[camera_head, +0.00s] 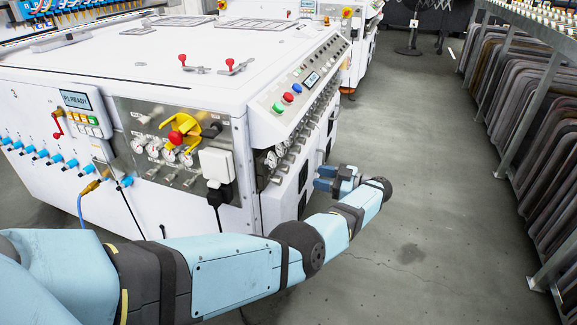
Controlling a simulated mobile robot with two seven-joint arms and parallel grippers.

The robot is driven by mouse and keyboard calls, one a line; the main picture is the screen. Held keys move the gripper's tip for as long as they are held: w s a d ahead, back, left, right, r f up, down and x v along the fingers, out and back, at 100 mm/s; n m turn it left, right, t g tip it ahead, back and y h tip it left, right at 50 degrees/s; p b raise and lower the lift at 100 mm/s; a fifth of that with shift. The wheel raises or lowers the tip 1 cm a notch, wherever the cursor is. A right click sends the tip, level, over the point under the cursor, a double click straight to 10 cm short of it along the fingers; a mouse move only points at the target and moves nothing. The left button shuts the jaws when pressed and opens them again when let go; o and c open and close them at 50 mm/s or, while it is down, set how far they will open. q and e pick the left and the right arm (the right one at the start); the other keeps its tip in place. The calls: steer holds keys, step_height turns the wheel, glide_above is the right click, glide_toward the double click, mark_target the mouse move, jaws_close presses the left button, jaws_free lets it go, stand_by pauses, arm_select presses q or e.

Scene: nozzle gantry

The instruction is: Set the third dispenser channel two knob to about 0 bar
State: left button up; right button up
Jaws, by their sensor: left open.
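My left arm reaches across the foreground from the left. Its blue gripper (325,179) is open and empty, in front of the right-hand side of the white machine (130,85). That side carries a row of small knobs and fittings (318,108) below a sloped control panel (302,85). The fittings are too small to tell which is the third dispenser's channel two knob, and no pressure reading is legible. The gripper appears apart from the fittings, lower and to their right. My right gripper is not in view.
The machine's front has gauges (153,150), a red-and-yellow switch (178,136) and several blue fittings (40,154). A rack of dark panels (525,110) lines the right side. The grey floor (430,170) between machine and rack is clear.

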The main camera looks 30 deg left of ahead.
mark_target(288, 169)
arm_select(q)
steer(key=x, duration=1)
steer(key=shift+d, duration=0.1)
steer(key=shift+s+a, duration=0.2)
steer(key=shift+a, duration=0.35)
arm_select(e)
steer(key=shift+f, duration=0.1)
arm_select(q)
steer(key=c, duration=0.6)
steer(key=shift+c, duration=0.2)
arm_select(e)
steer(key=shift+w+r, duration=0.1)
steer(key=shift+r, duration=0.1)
